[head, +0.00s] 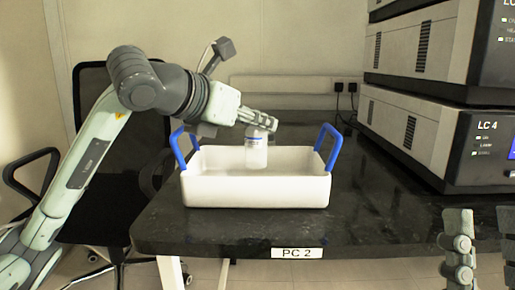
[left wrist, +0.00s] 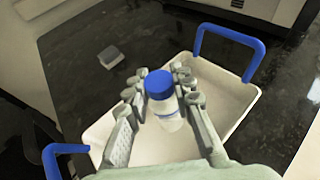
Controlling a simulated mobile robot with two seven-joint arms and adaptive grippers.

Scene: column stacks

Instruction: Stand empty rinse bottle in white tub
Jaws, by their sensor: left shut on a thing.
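The rinse bottle (head: 257,155) is clear to whitish, with a blue cap that shows in the left wrist view (left wrist: 159,84). My left gripper (head: 260,122) is shut on it near the top and holds it upright. The bottle is over the middle of the white tub (head: 256,192), its lower end below the level of the blue handles. I cannot tell if its base touches the tub floor. The tub also shows in the left wrist view (left wrist: 235,97); I see nothing else in it. My right gripper (head: 488,225) is at the lower right, open and empty, partly cut off by the frame edge.
The tub stands on a dark bench (head: 375,210) near its front edge, above a "PC 2" label (head: 297,253). Stacked grey instruments (head: 430,130) stand at the right. A small grey block (left wrist: 110,56) lies behind the tub. A black chair (head: 105,150) is at the left.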

